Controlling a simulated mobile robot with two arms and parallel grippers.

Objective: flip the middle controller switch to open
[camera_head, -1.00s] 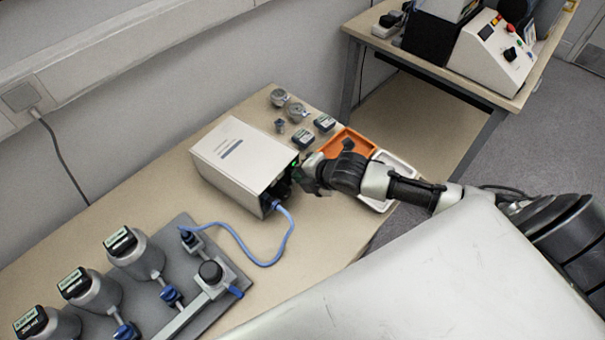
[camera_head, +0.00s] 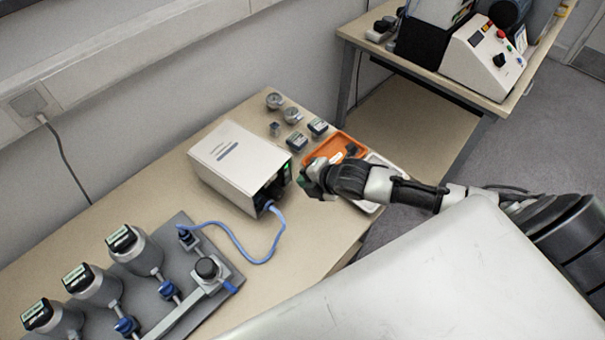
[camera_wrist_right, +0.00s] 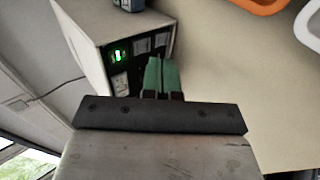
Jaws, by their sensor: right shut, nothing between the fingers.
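The controller is a white box (camera_head: 235,160) on the wooden table, with a dark front panel facing right. The panel (camera_wrist_right: 126,70) shows in the right wrist view, with a green lit element (camera_wrist_right: 118,54) at its left and greyish elements further right, partly behind my fingers. Which of these is the middle switch, and how it is set, I cannot tell. My right gripper (camera_head: 304,182) is just right of the panel, apart from it in the head view. In the wrist view its green fingers (camera_wrist_right: 161,76) are together and empty. My left gripper is out of view.
A blue cable (camera_head: 262,262) runs from the controller to a grey plate (camera_head: 213,240) with valves and gauges. An orange tray (camera_head: 350,139) and a white tray (camera_head: 370,205) lie close to my right arm. Small gauges stand behind the controller.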

